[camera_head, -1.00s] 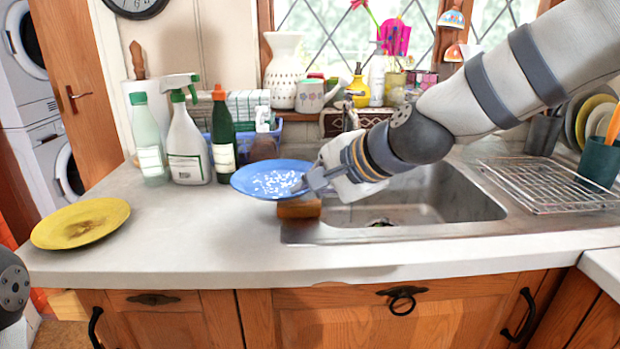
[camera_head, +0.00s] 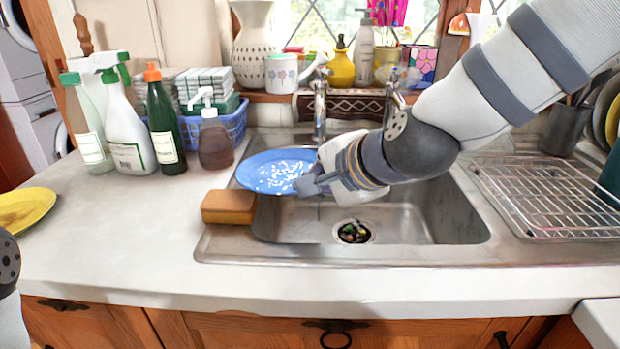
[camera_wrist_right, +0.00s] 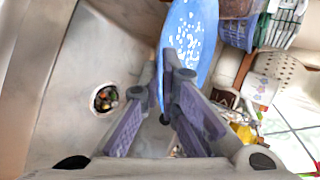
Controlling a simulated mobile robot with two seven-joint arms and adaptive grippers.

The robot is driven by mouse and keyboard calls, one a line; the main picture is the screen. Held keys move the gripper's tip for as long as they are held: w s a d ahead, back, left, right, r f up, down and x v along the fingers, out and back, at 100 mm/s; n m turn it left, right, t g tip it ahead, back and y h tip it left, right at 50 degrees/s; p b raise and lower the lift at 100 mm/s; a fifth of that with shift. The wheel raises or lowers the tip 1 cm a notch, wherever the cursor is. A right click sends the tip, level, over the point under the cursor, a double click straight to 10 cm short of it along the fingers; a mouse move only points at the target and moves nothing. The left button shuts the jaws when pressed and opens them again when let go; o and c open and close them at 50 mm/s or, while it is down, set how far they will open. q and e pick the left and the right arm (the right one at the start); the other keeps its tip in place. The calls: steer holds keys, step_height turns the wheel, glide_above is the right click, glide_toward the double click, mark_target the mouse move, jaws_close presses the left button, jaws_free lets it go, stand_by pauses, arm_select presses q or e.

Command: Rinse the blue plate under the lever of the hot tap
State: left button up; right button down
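The blue plate (camera_head: 270,171) has white speckles on it and is held roughly level above the left part of the sink. My right gripper (camera_head: 308,184) is shut on the plate's right edge. In the right wrist view the plate (camera_wrist_right: 192,40) stands between the two fingers (camera_wrist_right: 165,95). Two taps stand at the back of the sink, a left tap (camera_head: 320,105) and a right tap (camera_head: 393,100); I cannot tell which is hot. No water stream shows. My left gripper is out of view; only a piece of my left arm shows at the left edge.
The steel sink (camera_head: 440,215) has a drain with coloured scraps (camera_head: 353,232). A brown sponge (camera_head: 228,207) lies at its left rim. Bottles and a blue basket (camera_head: 225,124) stand behind left. A yellow plate (camera_head: 22,210) lies far left; a wire rack (camera_head: 545,195) is right.

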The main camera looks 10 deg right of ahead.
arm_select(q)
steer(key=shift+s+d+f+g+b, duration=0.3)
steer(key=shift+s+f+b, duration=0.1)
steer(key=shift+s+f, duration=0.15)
arm_select(e)
steer(key=w+d+f, duration=0.2)
steer(key=w+d, duration=0.7)
steer(key=w, duration=0.1)
steer(key=shift+w+d+f, duration=0.25)
steer(key=shift+w+f, duration=0.15)
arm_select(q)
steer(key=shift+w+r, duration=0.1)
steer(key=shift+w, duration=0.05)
arm_select(e)
steer(key=shift+s+r, duration=0.1)
arm_select(q)
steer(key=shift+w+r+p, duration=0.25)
steer(key=shift+p, duration=0.05)
arm_select(e)
steer(key=shift+s+d, duration=0.3)
steer(key=shift+d, duration=0.15)
steer(key=shift+s+a, duration=0.1)
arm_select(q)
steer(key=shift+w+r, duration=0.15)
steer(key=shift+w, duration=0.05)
arm_select(e)
steer(key=s+a, duration=0.5)
steer(key=s, duration=0.1)
